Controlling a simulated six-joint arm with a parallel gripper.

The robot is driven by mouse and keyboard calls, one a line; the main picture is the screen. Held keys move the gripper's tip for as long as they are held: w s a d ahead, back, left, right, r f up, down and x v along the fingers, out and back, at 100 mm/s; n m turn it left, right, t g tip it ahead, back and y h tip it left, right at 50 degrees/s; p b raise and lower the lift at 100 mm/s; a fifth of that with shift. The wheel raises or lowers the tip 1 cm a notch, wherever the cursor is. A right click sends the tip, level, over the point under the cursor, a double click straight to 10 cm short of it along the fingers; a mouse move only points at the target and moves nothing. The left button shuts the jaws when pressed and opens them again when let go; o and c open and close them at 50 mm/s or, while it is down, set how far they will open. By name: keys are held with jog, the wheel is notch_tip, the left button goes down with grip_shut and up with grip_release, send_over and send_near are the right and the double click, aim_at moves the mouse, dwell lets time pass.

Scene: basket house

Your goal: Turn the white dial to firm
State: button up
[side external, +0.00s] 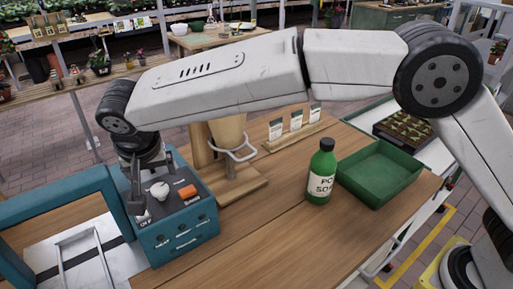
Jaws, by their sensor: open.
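A teal control box (185,225) stands at the left end of the wooden bench. On its grey top are a round white dial (159,190), an orange switch (187,191) and a second white knob (143,217), partly hidden by a finger. Lettering that looks like OFF is beside the second knob; the other labels are too small to read surely. My gripper (143,200) points down over the left part of the box top, open, with a dark finger just left of the round dial. The other finger is hard to make out. I cannot tell whether it touches either knob.
A teal frame (60,200) adjoins the box at left. A wooden stand (240,185) with a wire ring and tan cone is behind it. A green bottle (321,172), green tray (380,172) and seed packets (296,121) stand further right. The front bench is clear.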

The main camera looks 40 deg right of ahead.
aim_at(160, 188)
jog(key=shift+s+a+r, duration=0.1)
jog(key=shift+s+r, duration=0.15)
jog(key=shift+r, duration=0.3)
jog(key=shift+w+d+n+g+y, duration=0.15)
jog(key=shift+d+n+y, duration=0.55)
jog(key=shift+n, duration=1.35)
jog(key=shift+w+d+n+g+y, duration=0.15)
jog(key=shift+d+n+y, duration=0.55)
jog(key=shift+n, duration=1.3)
jog(key=shift+w+d+n+g+y, duration=0.15)
jog(key=shift+d+n+y, duration=0.55)
jog(key=shift+n, duration=1.35)
jog(key=shift+a+f, duration=0.1)
jog(key=shift+a, duration=0.2)
jog(key=shift+x, duration=3.85)
jog(key=shift+s+a, duration=0.1)
